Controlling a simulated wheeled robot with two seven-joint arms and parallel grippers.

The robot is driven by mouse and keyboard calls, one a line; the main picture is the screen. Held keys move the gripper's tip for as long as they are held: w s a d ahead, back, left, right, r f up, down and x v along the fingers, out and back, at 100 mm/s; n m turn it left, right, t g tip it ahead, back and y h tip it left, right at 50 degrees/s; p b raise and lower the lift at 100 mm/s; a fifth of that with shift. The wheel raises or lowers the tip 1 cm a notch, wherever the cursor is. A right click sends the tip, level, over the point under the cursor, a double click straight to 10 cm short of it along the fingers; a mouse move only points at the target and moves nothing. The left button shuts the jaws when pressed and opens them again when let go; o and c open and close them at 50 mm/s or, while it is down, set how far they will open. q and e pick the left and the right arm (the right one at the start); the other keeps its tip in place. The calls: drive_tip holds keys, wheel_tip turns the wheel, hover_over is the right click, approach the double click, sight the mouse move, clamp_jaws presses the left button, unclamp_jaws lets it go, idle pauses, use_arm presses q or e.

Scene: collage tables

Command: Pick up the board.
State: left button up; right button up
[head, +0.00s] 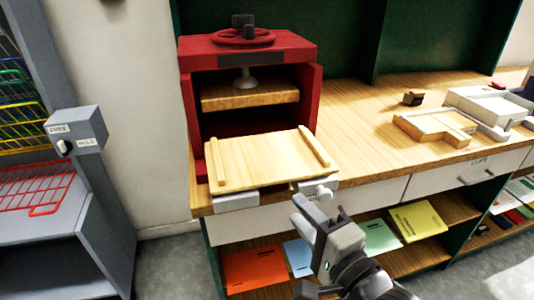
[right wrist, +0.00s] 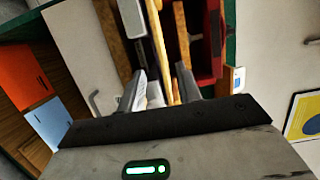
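The board (head: 255,160) is a pale wooden panel with two raised strips. It lies in front of the red press (head: 250,50), sticking out past the table's front edge. My right gripper (head: 311,199) is below the board's front right corner, with its fingers pointing up toward it. In the right wrist view my right gripper (right wrist: 163,88) has its fingers apart. A pale wooden edge, which looks like the board (right wrist: 161,45), runs between them, nearer one finger. I cannot tell whether a finger touches it. My left gripper is not in view.
Grey blocks (head: 236,201) show under the board's front edge. Coloured folders (head: 255,270) lie on the shelf below. A grey rack (head: 40,190) stands at left.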

sight(277, 182)
drive_tip(key=x, duration=0.8)
drive_tip(key=shift+w+p, duration=0.3)
drive_tip(key=shift+p, duration=0.1)
drive_tip(key=shift+d, duration=0.1)
clamp_jaws()
